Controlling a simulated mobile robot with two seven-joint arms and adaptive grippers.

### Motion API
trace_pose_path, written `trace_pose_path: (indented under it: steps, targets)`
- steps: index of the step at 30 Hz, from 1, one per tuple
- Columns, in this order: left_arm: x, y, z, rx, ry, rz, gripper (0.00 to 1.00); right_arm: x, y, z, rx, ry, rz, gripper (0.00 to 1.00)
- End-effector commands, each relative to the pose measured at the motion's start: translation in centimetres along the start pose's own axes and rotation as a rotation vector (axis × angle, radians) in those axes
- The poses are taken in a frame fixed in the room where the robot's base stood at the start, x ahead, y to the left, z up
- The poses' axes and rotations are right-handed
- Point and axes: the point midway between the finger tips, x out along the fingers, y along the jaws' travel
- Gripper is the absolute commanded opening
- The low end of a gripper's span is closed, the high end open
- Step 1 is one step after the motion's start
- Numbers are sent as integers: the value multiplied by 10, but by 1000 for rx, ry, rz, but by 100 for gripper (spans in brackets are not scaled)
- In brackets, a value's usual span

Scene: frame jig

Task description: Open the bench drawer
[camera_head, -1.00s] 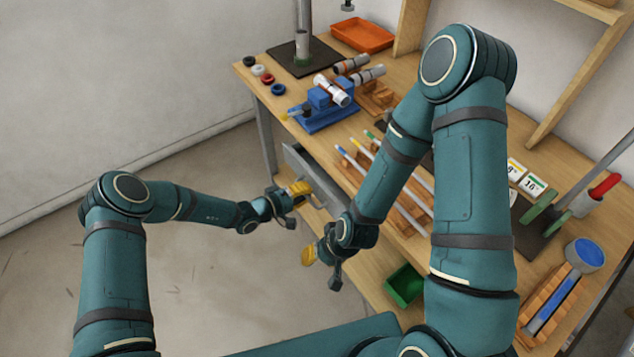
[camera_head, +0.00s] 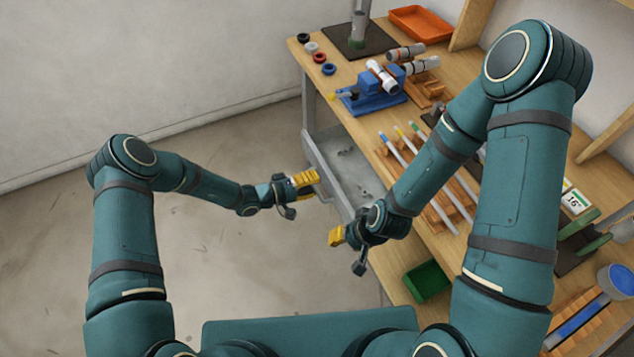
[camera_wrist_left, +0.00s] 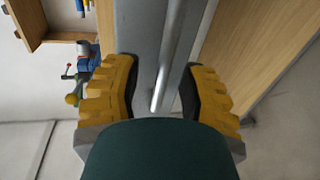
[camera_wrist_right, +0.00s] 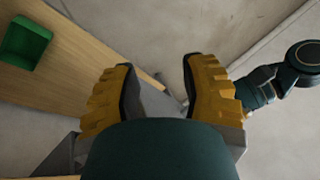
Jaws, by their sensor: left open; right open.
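The grey bench drawer (camera_head: 350,160) stands pulled out from under the bench, and its inside shows in the head view. My left gripper (camera_head: 312,182) is open just in front of the drawer's front. In the left wrist view the drawer's bar handle (camera_wrist_left: 171,55) runs between the open yellow fingers (camera_wrist_left: 160,88), with gaps on both sides. My right gripper (camera_head: 345,240) is open and empty near the drawer's near end; part of the drawer is hidden behind my right arm. A grey edge shows between its fingers in the right wrist view.
The wooden bench top (camera_head: 372,128) carries a blue vise (camera_head: 375,95), several coloured rods on wooden racks, and an orange tray (camera_head: 420,24). A green bin (camera_head: 427,282) sits at the bench's lower shelf. The floor left of the drawer is clear.

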Motion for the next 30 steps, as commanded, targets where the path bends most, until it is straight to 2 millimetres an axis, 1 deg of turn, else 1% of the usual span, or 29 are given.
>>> trace_pose_path:
  steps: [1, 9, 12, 15, 20, 27, 28, 29, 30]
  targets:
    - [-10, 0, -1, -1, 4, -2, 41, 0, 0, 0, 0, 0, 0, 43]
    - [-65, 0, -1, -1, 3, -2, 41, 0, 0, 0, 0, 0, 0, 43]
    - [-81, 0, -1, -2, 3, 0, 41, 0, 0, 0, 0, 0, 0, 43]
    - [-92, 0, -1, -1, 2, -1, 41, 0, 0, 0, 0, 0, 0, 43]
    - [-100, 0, 0, -1, 0, -1, 41, 0, 0, 0, 0, 0, 0, 43]
    - [-101, 0, 0, -1, 0, -1, 41, 0, 0, 0, 0, 0, 0, 43]
    - [-101, 0, 0, -1, 0, -1, 44, 0, 0, 0, 0, 0, 0, 43]
    - [-101, 0, 0, -1, -1, -1, 41, 0, 0, 0, 1, 0, 0, 43]
    - [-100, 0, 2, -3, -7, -6, 41, 0, 0, 0, 0, 0, 0, 43]
